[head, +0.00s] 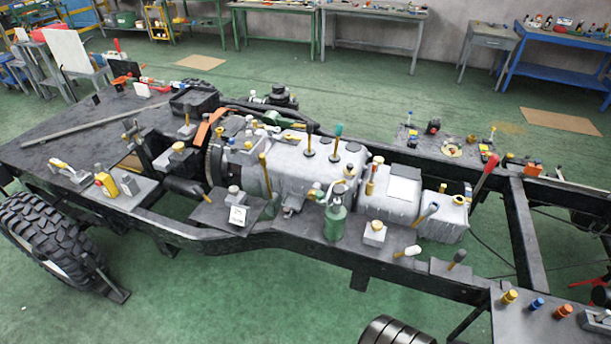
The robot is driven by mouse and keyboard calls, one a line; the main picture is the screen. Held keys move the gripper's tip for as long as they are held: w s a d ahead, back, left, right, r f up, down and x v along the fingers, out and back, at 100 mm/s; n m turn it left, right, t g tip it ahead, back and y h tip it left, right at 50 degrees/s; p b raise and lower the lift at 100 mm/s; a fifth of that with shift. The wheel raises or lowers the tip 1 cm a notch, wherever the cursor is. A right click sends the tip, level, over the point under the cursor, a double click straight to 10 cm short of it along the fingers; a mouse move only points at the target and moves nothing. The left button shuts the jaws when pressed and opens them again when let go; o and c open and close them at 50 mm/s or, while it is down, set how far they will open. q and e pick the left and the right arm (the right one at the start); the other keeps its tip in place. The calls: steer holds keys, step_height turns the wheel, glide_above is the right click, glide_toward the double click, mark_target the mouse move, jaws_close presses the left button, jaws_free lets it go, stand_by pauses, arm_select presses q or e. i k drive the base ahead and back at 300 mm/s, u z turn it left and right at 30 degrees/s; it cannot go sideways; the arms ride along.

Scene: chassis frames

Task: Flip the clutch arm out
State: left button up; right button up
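A vehicle chassis frame (300,252) crosses the view, with a grey transmission housing (285,165) lying along its middle. A dark ring-shaped part (214,165) sits at the housing's left end, and an orange curved piece (209,127) stands beside it. Several levers stick up from the housing, including one with a yellow handle (265,176) and one with a teal top (337,133). I cannot tell for sure which part is the clutch arm. Neither of my grippers shows in the head view.
A green bottle (335,221) and small grey blocks stand along the near rail. A red-handled lever (485,176) rises at the right. A large tyre (50,240) is at the left. Workbenches (375,13) line the back wall, with green floor between.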

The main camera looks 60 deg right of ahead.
mark_target(262, 162)
steer(key=z, duration=1.45)
